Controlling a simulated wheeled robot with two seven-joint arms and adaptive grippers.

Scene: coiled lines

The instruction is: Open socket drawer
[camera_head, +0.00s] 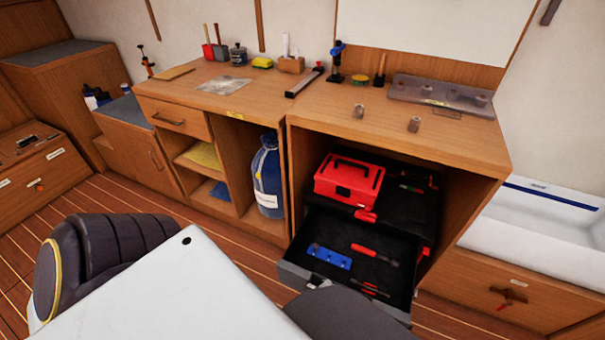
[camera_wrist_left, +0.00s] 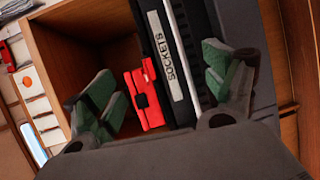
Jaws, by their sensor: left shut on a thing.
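The socket drawer (camera_head: 335,235) is pulled out below the workbench in the head view. Its dark tray holds a blue rail (camera_head: 329,257) and red-handled tools (camera_head: 375,254). The exact contact is hard to see. In the head view, my dark arm hides part of the drawer's front. My right gripper is in neither view.
A red toolbox (camera_head: 349,181) stands on a black case above the drawer. A blue bottle (camera_head: 267,178) stands in the cubby to the left. A white sink (camera_head: 540,225) is at the right. Small tools sit on the benchtop (camera_head: 400,125).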

